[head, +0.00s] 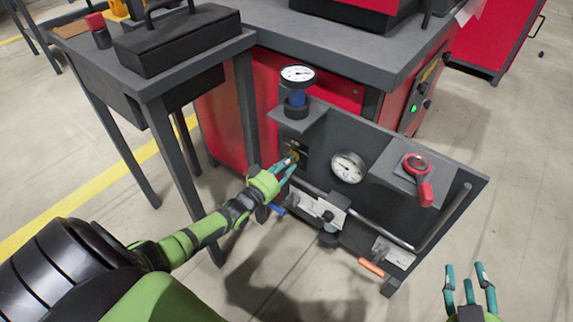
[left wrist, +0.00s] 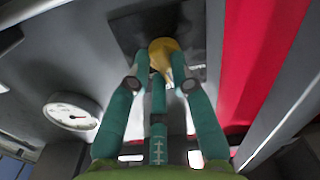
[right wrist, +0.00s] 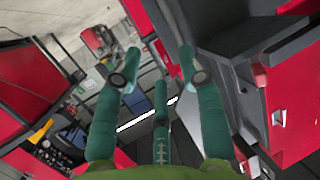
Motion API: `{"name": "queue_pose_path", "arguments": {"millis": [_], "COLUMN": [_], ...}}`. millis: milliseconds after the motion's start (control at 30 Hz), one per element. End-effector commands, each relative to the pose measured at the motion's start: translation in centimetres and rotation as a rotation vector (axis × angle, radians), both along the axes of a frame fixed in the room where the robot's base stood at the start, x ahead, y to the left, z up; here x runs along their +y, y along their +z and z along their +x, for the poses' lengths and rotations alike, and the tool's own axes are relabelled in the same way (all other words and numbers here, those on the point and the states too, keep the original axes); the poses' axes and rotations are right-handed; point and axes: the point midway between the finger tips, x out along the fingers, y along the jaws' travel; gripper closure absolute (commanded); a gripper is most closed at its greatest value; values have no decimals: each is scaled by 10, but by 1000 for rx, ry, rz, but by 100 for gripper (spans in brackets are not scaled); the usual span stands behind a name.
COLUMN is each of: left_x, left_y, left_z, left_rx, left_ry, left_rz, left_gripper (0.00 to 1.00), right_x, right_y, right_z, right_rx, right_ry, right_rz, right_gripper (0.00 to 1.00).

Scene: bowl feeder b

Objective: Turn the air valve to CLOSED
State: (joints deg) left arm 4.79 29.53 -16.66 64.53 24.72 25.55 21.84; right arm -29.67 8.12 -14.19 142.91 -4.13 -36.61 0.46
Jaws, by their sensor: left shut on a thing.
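A yellow knob (left wrist: 165,50) sits on a dark plate (left wrist: 125,32) in the left wrist view; in the head view only a small bit of the knob (head: 294,155) shows between my fingers. My left gripper (head: 291,160) is shut on this knob, and its teal fingers also show around it in the left wrist view (left wrist: 160,75). A red-handled valve (head: 420,170) stands on a grey shelf at the panel's right. No readable label shows which one is the air valve. My right gripper (head: 470,280) is open and empty at the lower right, away from the panel.
The dark panel (head: 395,225) also carries a dial gauge (head: 348,167), a bent pipe (head: 445,220), a blue handle (head: 277,209) and an orange handle (head: 371,267). Another gauge (head: 298,74) stands above my left gripper. A grey table (head: 180,75) is at the left.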

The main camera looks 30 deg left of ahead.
Motion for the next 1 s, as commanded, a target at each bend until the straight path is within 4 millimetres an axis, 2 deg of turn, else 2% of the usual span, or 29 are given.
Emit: {"name": "queue_pose_path", "arguments": {"millis": [500,1000], "left_x": [0,1], "left_y": [2,3], "left_z": [0,0], "left_rx": [32,43], "left_ry": [-1,0], "left_rz": [-415,-550], "left_gripper": [100,100], "right_x": [4,10], "right_y": [13,27], "right_z": [2,5], "right_rx": [-75,-136], "right_ry": [9,22], "right_rz": [20,36], "right_gripper": [60,60]}}
